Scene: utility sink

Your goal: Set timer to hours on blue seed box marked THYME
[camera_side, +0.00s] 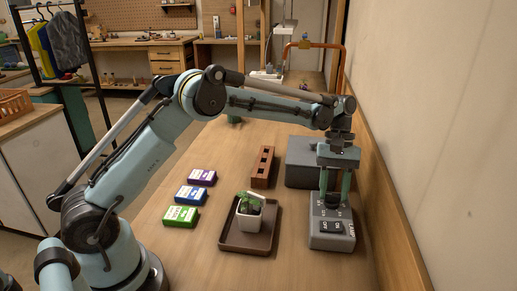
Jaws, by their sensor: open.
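A grey control box (345,243) stands at the right of the bench, with small dark labelled switches and the word LAMP along its right side. My gripper (334,203) points down over its far end. The fingers are open, one on each side of a dark round part that looks like a knob. I cannot tell whether they touch it. The knob's setting is hidden. The blue seed box (190,195) lies at the left, between a purple seed box (202,177) and a green seed box (181,216). Their printing is too small to read.
A brown tray (231,240) holds a potted plant (249,212) left of the control box. A brown block with holes (263,167) and a large grey case (300,162) lie behind. The wall runs close along the right.

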